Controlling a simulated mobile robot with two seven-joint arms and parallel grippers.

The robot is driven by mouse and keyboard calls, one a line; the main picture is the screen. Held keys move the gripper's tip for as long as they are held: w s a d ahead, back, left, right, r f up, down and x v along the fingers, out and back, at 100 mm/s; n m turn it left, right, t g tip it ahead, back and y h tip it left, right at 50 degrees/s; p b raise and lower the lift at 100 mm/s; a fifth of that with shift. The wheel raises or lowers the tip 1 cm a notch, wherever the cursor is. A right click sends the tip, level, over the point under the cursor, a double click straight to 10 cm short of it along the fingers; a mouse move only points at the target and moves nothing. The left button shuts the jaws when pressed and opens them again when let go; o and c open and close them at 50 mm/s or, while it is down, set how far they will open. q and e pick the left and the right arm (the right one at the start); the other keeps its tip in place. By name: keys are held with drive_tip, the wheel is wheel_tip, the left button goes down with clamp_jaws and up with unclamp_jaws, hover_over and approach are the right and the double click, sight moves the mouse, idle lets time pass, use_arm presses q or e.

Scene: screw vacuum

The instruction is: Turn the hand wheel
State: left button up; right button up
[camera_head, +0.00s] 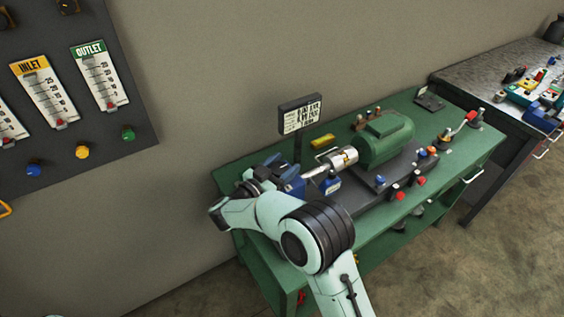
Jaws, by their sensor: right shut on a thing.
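My right arm reaches over the left end of the green bench. Its gripper (266,179) is at the left end of the green pump (386,140) and its silver shaft (343,158). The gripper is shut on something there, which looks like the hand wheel. Blue parts (296,187) show right beside the fingers, but I cannot tell whether they belong to the wheel. My wrist and forearm hide most of the wheel and the fingertips. My left gripper is not in view.
The green bench (463,155) carries several red, blue and orange knobs along the pump's front. A small sign (300,114) stands behind the gripper. A gauge panel (121,122) hangs at left. A dark table (468,77) with small parts stands at right.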

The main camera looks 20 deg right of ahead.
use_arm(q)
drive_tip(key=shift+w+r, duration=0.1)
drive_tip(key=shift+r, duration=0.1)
use_arm(e)
drive_tip(key=shift+g, duration=0.3)
drive_tip(key=o, duration=1)
drive_tip(key=shift+c, duration=0.2)
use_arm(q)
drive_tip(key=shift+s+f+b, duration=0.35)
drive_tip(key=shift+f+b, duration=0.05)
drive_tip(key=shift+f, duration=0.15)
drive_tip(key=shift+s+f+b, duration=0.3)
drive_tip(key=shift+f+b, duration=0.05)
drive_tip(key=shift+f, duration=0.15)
use_arm(e)
drive_tip(key=v, duration=1.3)
drive_tip(key=shift+a, duration=0.15)
drive_tip(key=shift+s+f, duration=0.1)
